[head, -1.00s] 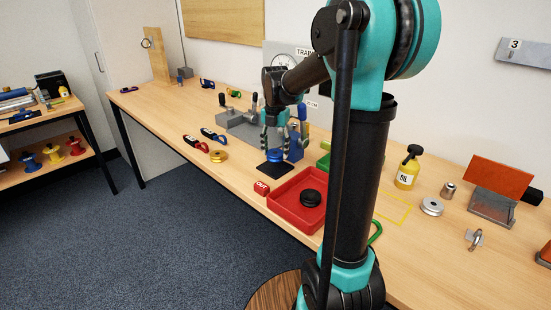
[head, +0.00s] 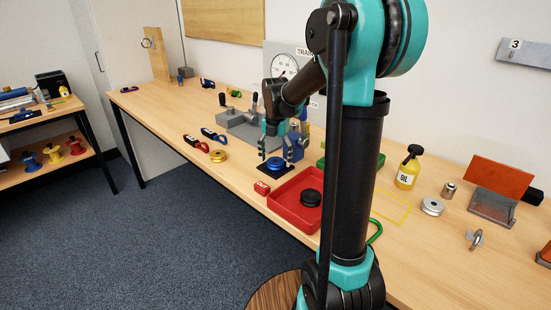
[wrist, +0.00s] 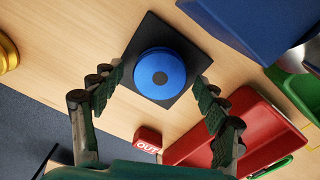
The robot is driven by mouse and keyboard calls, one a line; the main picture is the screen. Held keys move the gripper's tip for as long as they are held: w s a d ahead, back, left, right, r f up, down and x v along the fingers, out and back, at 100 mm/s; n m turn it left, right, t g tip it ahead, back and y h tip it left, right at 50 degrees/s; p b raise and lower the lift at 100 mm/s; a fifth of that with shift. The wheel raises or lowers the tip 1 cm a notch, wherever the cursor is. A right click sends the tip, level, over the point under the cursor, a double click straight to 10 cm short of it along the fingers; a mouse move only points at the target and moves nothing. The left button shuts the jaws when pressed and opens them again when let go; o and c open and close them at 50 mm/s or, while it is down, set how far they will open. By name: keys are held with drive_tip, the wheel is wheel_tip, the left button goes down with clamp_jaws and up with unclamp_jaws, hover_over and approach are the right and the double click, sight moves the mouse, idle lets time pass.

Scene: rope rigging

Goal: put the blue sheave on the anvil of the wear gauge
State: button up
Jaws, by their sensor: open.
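The blue sheave (head: 276,163) lies flat on a black square plate (head: 262,167). The wrist view shows the sheave (wrist: 160,74) from above, roughly centred on the plate (wrist: 150,29), with bare plate around it. My gripper (head: 281,151) is open just above the sheave. In the wrist view its two green-padded fingers (wrist: 160,88) stand wide on either side of the sheave, apart from it. A blue upright block (head: 294,150) stands close behind the plate and is partly hidden by my gripper. I cannot tell for sure which part is the wear gauge's anvil.
A yellow sheave (head: 218,156) lies to the left. A green tray (head: 322,161) and a grey vice-like fixture (head: 240,124) are close by.

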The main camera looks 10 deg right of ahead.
sight(276, 161)
drive_tip(key=shift+r, duration=0.15)
wheel_tip(276, 161, up, 12)
idle(0.5)
